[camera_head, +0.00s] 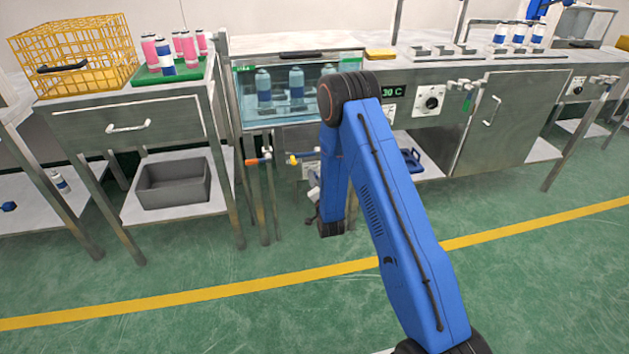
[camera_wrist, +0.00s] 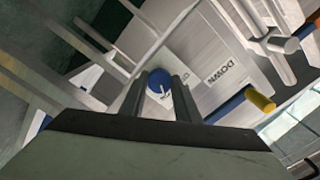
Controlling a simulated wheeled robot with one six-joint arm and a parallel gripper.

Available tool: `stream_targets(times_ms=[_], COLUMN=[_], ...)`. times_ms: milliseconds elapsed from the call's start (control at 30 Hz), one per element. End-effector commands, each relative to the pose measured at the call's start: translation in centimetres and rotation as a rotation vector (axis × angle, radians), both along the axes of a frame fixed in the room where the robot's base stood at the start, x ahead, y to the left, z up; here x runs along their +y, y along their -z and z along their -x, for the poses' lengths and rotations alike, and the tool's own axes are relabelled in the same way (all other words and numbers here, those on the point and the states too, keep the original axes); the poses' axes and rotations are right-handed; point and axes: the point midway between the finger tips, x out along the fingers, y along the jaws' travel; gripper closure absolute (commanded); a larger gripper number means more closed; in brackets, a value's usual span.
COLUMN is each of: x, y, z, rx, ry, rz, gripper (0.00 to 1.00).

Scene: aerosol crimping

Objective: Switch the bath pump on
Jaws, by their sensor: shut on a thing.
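A round blue knob (camera_wrist: 158,82) with a white pointer line sits on a light metal panel (camera_wrist: 205,75) in the wrist view. My gripper (camera_wrist: 161,90) is shut on this knob, with one dark finger on each side of it. Small lettering beside the knob is partly hidden and I cannot read it. In the head view the water bath (camera_head: 343,62) is a glass-fronted tank with several cans standing in the water. My gripper is below the tank there, mostly hidden behind my blue arm, and the knob cannot be made out.
A temperature display (camera_head: 393,91) and a dial (camera_head: 430,103) are to the right. The front floor is clear.

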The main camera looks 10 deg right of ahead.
Motion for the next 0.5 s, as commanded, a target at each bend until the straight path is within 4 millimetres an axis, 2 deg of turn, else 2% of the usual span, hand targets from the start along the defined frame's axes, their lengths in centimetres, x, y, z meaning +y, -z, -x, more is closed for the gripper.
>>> stream_targets(times_ms=[33, 100, 367, 500], x=[-0.08, -0.08, -0.04, -0.01], y=[0.09, 0.08, 0.04, 0.09], z=[0.07, 0.06, 0.05, 0.71], rx=[0.003, 0.002, 0.001, 0.002], ry=[0.002, 0.001, 0.001, 0.0], rz=[0.0, 0.0, 0.0, 0.001], gripper=[0.64, 0.52, 0.52, 0.52])
